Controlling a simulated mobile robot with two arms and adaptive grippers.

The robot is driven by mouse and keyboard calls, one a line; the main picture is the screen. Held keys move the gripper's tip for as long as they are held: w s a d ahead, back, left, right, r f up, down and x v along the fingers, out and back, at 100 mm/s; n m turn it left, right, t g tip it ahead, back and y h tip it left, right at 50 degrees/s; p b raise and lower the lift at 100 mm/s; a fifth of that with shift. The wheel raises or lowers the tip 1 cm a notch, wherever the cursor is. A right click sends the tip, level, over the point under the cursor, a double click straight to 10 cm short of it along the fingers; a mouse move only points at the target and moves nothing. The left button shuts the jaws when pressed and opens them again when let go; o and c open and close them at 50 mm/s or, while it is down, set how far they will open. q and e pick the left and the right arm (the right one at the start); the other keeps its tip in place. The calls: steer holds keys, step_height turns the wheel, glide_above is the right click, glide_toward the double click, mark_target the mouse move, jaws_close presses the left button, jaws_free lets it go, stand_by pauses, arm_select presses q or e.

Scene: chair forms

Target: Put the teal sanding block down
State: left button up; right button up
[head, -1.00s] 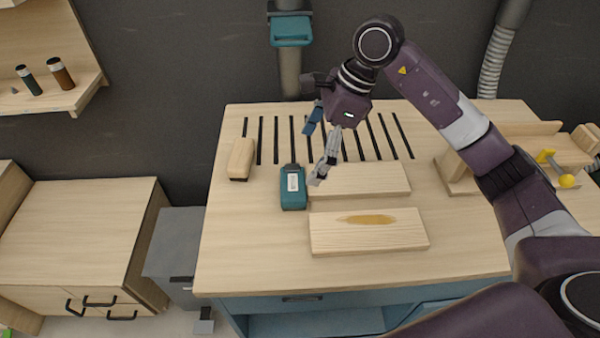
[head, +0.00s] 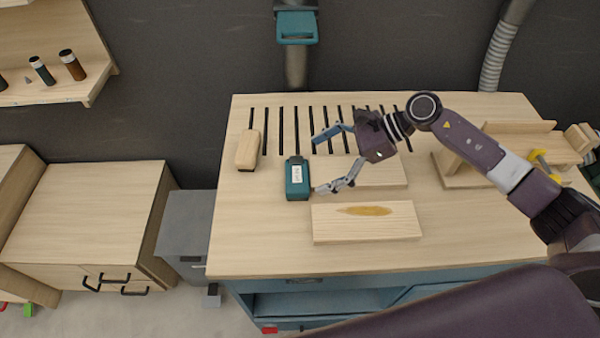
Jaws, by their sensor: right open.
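The teal sanding block (head: 297,181) with a white label stands on the wooden bench top (head: 250,235), left of the two pale boards. My right gripper (head: 316,164) is open and empty. Its fingers are spread wide and point left toward the block. The lower fingertip is close to the block's right side; I cannot tell whether it touches. The upper finger is over the dark slots behind the block. My left gripper is not in view.
A board with a yellowish stain (head: 367,221) lies in front; another board (head: 383,174) is partly under my arm. A wooden fixture (head: 460,165) stands at the right. The bench's front left is clear.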

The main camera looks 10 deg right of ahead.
mark_target(297, 174)
steer(key=p+x, duration=0.3)
steer(key=x, duration=0.2)
steer(key=shift+a, duration=0.25)
steer(key=shift+a+f, duration=0.35)
steer(key=shift+f, duration=0.05)
steer(key=c, duration=1.4)
